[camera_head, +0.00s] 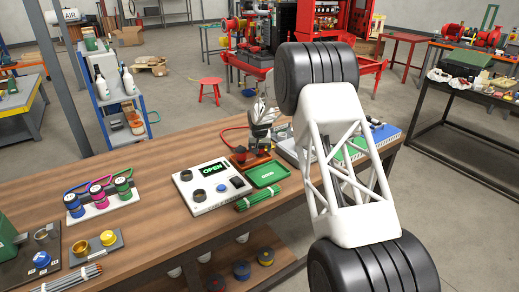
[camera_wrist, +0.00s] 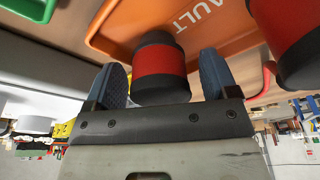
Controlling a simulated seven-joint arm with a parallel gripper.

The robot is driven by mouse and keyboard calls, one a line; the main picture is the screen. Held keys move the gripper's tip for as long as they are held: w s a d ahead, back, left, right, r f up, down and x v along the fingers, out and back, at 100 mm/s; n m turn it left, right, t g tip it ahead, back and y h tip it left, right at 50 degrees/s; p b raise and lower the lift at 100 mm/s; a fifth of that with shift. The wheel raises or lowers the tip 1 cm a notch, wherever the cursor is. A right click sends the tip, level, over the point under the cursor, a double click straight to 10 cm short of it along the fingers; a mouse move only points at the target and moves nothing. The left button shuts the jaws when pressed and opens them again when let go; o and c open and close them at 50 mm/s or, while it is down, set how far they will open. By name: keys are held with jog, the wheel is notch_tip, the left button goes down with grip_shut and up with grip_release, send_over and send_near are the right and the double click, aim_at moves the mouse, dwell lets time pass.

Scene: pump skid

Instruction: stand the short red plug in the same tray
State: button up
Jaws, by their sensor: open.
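A red plug with dark ends (camera_wrist: 160,62) is at the orange tray (camera_wrist: 112,22), which bears white letters reading "AULT". My gripper (camera_wrist: 165,80) is open, with one blue finger on each side of this plug. A narrow gap shows at the right finger. A second red plug (camera_wrist: 300,50) is at the right edge of the wrist view, partly cut off. I cannot tell which plug is shorter. In the head view my gripper (camera_head: 262,135) is over the orange tray (camera_head: 240,163), and the plugs there are mostly hidden.
A green tray (camera_head: 265,173) lies just in front of the orange one. A white panel reading "OPEN" (camera_head: 205,200) is to the left, with green rods (camera_head: 262,197) beside it. Bare wood lies between.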

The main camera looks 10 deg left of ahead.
jog(key=shift+r, duration=0.1)
jog(key=shift+v, duration=3.8)
jog(key=shift+s, duration=0.1)
